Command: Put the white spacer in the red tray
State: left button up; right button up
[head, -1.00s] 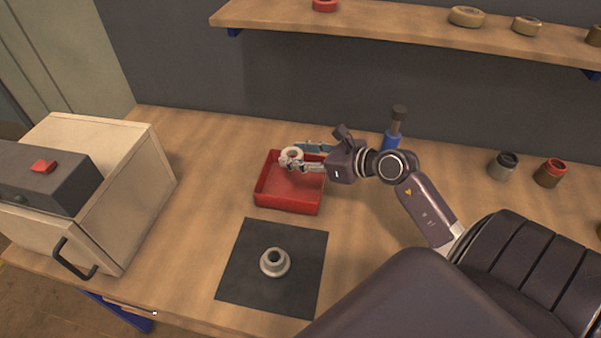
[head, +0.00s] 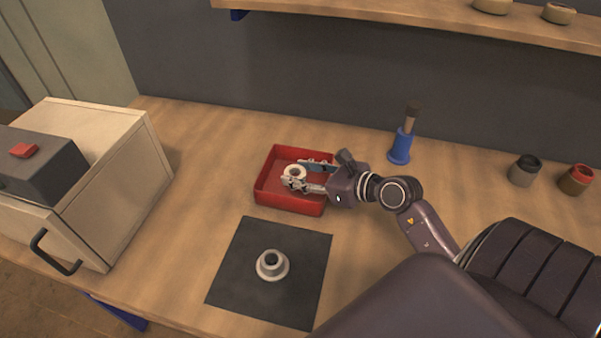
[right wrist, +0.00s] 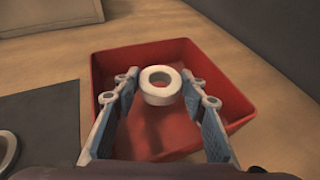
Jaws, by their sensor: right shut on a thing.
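The white spacer (head: 294,172) is a short ring with a round hole. It is held between the fingertips of my right gripper (head: 306,176), which reaches in from the right. In the right wrist view the spacer (right wrist: 160,86) sits between the two blue-padded fingers (right wrist: 159,80). The red tray (head: 291,204) is a shallow open box on the bench. The spacer is over the tray's inside, within its outline; whether it touches the floor I cannot tell. In the right wrist view the tray's floor (right wrist: 165,135) shows beneath it. My left gripper is out of view.
A pale flanged ring (head: 272,265) lies on a dark mat (head: 236,284) in front of the tray. A blue holder with a dark-topped tool (head: 402,145) stands behind right. A cream box (head: 128,185) is left, and two small jars (head: 525,170) are right.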

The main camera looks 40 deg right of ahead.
jog(key=shift+d+f+b, duration=0.15)
jog(key=shift+f+b, duration=0.15)
jog(key=shift+f, duration=0.4)
jog(key=o, duration=1.1)
jog(key=shift+r, duration=0.2)
jog(key=shift+r+p, duration=0.5)
jog(key=shift+p, duration=0.05)
jog(key=p+v, duration=0.1)
jog(key=v, duration=0.9)
jog(key=shift+s, duration=0.2)
jog(key=shift+v, duration=0.8)
jog(key=shift+w, duration=0.1)
